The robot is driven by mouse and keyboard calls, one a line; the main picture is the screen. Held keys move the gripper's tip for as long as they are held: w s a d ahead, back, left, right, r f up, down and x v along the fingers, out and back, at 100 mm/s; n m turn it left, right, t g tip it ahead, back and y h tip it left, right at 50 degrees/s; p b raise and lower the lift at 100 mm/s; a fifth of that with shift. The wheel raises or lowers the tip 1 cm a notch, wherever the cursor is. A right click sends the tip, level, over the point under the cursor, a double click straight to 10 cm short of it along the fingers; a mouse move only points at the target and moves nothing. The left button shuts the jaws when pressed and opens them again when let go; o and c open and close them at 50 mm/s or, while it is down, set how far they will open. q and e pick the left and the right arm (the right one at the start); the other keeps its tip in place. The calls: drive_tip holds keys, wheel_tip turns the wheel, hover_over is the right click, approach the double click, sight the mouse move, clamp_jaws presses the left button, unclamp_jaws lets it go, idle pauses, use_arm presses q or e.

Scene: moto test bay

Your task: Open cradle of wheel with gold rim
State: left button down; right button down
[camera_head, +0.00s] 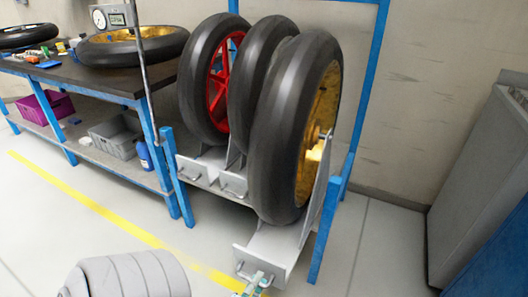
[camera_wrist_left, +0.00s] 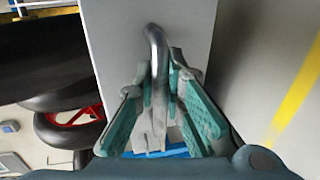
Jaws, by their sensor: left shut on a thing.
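The wheel with the gold rim (camera_head: 327,100) stands upright, a black tyre in a grey cradle (camera_head: 278,243) at the right end of the rack. The cradle's front reaches farther toward me than the neighbouring cradles' fronts. My left gripper (camera_head: 254,284) is at the lower front of this cradle. In the left wrist view, the left gripper (camera_wrist_left: 160,78) is shut on the curved metal handle (camera_wrist_left: 155,45), with a teal finger on each side. The cradle's grey front plate (camera_wrist_left: 187,25) is behind the handle. My right gripper is not in view.
A red-rimmed wheel (camera_head: 216,90) and another black tyre (camera_head: 250,75) stand to the left in cradles with handles. A blue rack post (camera_head: 325,235) is close on the right. The workbench (camera_head: 125,82) is at left. Floor in front is clear, with a yellow line (camera_head: 95,205).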

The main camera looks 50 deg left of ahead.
use_arm(q)
drive_tip(key=shift+s, duration=0.15)
drive_tip(key=c, duration=1.7)
unclamp_jaws()
drive_tip(key=shift+o, duration=0.2)
drive_tip(key=v, duration=1.2)
